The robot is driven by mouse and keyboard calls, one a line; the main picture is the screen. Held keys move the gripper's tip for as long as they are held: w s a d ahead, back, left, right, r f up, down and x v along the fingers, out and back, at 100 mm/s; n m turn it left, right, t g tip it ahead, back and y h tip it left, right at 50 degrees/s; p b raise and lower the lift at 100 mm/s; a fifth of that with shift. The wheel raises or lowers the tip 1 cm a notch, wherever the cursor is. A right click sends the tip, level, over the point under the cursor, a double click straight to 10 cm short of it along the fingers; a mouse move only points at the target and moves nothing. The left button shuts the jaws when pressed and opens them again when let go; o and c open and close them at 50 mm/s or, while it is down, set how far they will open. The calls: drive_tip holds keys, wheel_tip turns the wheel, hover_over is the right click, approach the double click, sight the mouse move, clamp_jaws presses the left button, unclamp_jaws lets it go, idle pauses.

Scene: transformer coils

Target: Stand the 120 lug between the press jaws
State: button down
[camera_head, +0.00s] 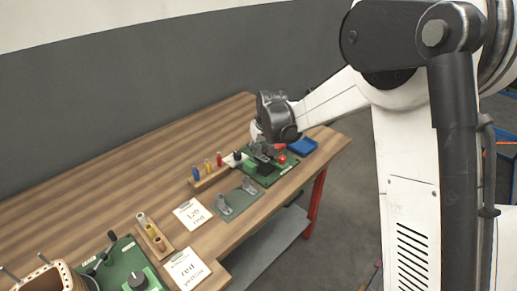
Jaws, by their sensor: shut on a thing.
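My gripper (258,136) hangs under the dark wrist at the far right part of the bench, over the press. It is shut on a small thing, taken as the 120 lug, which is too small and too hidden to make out. The press (266,166) is a dark green base with dark parts and a red knob. Its jaws are partly hidden by my wrist, and whether the lug touches them cannot be told. A green-grey mat (237,203) in front of the press bears grey lug-like pieces (223,205). A white card (193,214) reads "120 red".
A wooden rack (210,178) with coloured pieces stands left of the press. A blue tray (303,147) lies at its right. Another small rack (155,235), a second card (187,270) and a green device (128,268) are nearer. The bench's back left is clear.

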drive_tip(key=shift+f, duration=0.2)
drive_tip(key=shift+f+b, duration=0.3)
drive_tip(key=shift+b, duration=0.15)
drive_tip(key=shift+f+b, duration=0.35)
drive_tip(key=shift+f, duration=0.05)
drive_tip(key=c, duration=1.5)
unclamp_jaws()
drive_tip(key=o, duration=0.4)
drive_tip(key=shift+r, duration=0.1)
drive_tip(key=shift+r+p, duration=1.25)
drive_tip(key=shift+r, duration=1.2)
